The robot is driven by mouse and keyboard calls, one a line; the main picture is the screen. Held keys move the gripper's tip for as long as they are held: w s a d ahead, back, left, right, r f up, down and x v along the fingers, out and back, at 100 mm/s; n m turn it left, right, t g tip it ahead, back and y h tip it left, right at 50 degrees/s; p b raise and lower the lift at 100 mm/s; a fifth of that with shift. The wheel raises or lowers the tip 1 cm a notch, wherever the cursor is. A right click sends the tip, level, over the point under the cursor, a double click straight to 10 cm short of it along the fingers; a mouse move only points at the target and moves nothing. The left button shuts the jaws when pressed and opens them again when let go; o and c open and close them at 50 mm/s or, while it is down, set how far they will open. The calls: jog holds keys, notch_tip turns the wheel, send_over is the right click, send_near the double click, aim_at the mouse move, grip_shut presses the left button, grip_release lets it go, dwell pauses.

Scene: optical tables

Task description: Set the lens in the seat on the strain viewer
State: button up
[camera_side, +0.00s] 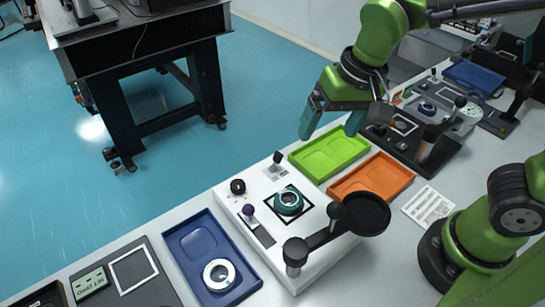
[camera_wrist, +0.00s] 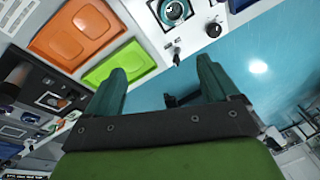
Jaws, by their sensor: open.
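The strain viewer (camera_side: 262,238) is a white box on the bench with a black square on top. A teal ring-shaped piece (camera_side: 289,201) with a clear, glassy centre sits inside that square; I cannot tell whether it is the seat alone or holds a lens. It also shows at the top of the wrist view (camera_wrist: 173,10). A white-rimmed round lens (camera_side: 219,274) lies in the blue tray (camera_side: 191,228) left of the viewer. My gripper (camera_side: 333,120) is open and empty, raised behind the viewer and green tray. Its teal fingers (camera_wrist: 160,75) are spread apart.
A green tray (camera_side: 329,152) and an orange tray (camera_side: 371,179) lie right of the viewer. A black disc on an arm (camera_side: 360,213) juts over the viewer's front right. Knobs (camera_side: 238,186) stand on its top. A white sheet (camera_side: 429,206) lies near my base.

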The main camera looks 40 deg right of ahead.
jog(key=s+d+r+t, duration=0.3)
jog(key=s+d+t, duration=0.1)
jog(key=d, duration=0.6)
jog(key=shift+s+y, duration=0.4)
jog(key=shift+s, duration=0.2)
jog(key=shift+r, duration=0.15)
jog(key=shift+c, duration=0.5)
